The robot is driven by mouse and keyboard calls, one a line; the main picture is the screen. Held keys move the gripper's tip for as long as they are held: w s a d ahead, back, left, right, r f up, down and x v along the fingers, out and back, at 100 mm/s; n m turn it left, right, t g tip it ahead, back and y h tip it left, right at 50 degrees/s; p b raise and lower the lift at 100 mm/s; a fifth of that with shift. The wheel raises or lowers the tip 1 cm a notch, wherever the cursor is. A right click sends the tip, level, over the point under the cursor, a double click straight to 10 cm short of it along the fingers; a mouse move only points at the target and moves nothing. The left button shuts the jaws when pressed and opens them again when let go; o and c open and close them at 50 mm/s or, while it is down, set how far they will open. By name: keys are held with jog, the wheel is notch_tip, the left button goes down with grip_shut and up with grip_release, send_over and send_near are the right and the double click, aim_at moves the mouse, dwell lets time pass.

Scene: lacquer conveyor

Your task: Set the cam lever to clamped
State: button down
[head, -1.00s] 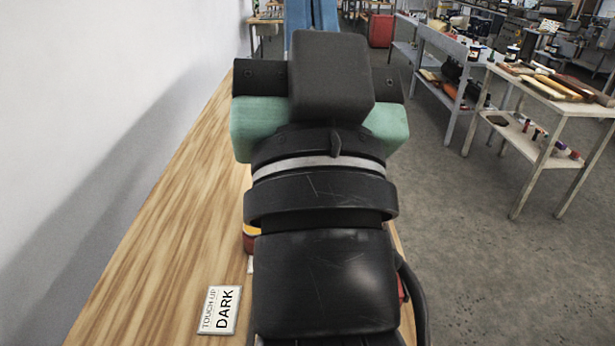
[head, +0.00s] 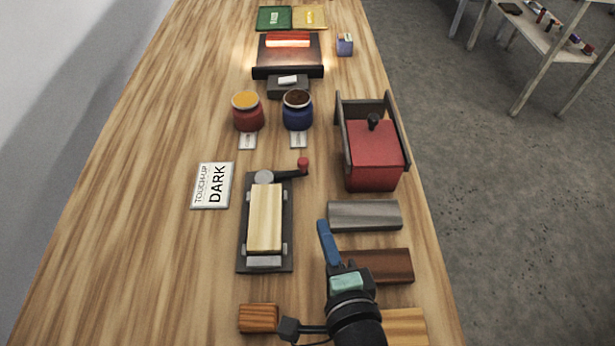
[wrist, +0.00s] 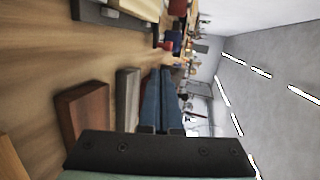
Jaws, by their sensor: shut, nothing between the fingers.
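The cam lever (head: 285,174) is a dark arm with a red knob (head: 303,163), pointing right from a round grey pivot at the far end of a dark clamp fixture (head: 243,245). A pale wood block (head: 265,218) lies lengthwise in the fixture. My gripper (head: 322,225) has blue fingers, shut and empty, right of the fixture and nearer than the knob, apart from the lever.
Grey (head: 364,215) and brown (head: 385,265) blocks lie right of my gripper. Beyond stand a red box (head: 373,160) in a dark frame, a red jar (head: 248,115) and a blue jar (head: 298,113). A DARK card (head: 211,186) lies left of the fixture. The bench's left side is clear.

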jog(key=shift+w, duration=0.1)
send_near(303, 168)
jog(key=x, duration=0.5)
jog(key=shift+d+f+p, duration=0.1)
jog(key=shift+f+p, duration=0.15)
jog(key=shift+p, duration=0.1)
jog(key=shift+w, duration=0.7)
jog(key=shift+w, duration=0.1)
